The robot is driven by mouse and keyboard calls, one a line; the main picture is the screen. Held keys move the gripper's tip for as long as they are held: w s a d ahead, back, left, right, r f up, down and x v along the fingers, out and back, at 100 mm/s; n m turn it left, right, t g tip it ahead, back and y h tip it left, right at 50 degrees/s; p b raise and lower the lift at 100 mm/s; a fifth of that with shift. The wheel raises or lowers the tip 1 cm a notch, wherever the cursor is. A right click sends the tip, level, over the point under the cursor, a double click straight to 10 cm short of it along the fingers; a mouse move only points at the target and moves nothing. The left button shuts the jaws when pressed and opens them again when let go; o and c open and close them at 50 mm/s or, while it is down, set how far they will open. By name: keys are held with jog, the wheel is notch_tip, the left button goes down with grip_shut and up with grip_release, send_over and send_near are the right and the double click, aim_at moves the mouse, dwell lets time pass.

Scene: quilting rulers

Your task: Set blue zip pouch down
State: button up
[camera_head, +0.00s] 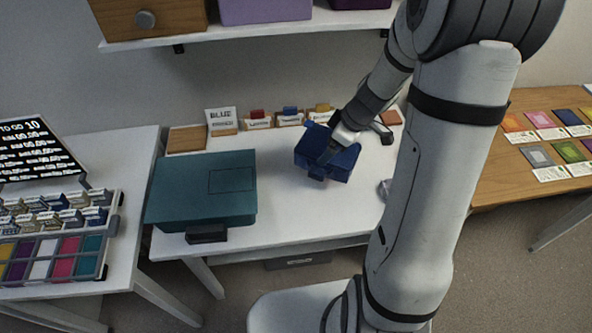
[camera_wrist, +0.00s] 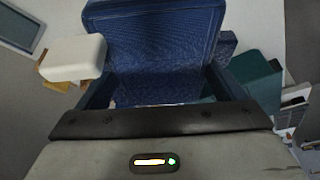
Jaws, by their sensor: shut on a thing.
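The blue zip pouch (camera_head: 327,153) is a dark blue, box-like shape over the middle of the white table (camera_head: 290,215). My gripper (camera_head: 338,143) reaches in from the upper right and is shut on it. I cannot tell whether the pouch's underside touches the table. In the wrist view the pouch (camera_wrist: 155,55) fills the middle, with a broad blue panel standing up at the far side. The fingertips are largely hidden there.
A teal case (camera_head: 203,188) stands on the table left of the pouch. Small labelled cards (camera_head: 257,120) and a "BLUE" sign (camera_head: 221,121) line the back edge. A shelf (camera_head: 250,35) hangs above. White tabletop in front of the pouch is clear.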

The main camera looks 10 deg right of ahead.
aim_at(328, 173)
jog(key=s+n, duration=0.1)
jog(key=n, duration=0.1)
jog(key=s+a+r+n+g, duration=0.1)
jog(key=n, duration=0.1)
jog(key=s+a+n+g+b, duration=0.1)
jog(key=s+n, duration=0.1)
jog(key=shift+a+r+y, duration=0.2)
jog(key=shift+a+y, duration=0.05)
jog(key=shift+y, duration=0.05)
jog(key=shift+s+a+n+g, duration=0.15)
jog(key=shift+s+n+g, duration=0.1)
jog(key=shift+n+g, duration=0.05)
jog(key=shift+f, duration=4.8)
jog(key=shift+f+b, duration=0.2)
jog(key=shift+b, duration=0.25)
jog(key=o, duration=1.7)
jog(key=shift+s+r, duration=0.1)
jog(key=shift+r, duration=0.1)
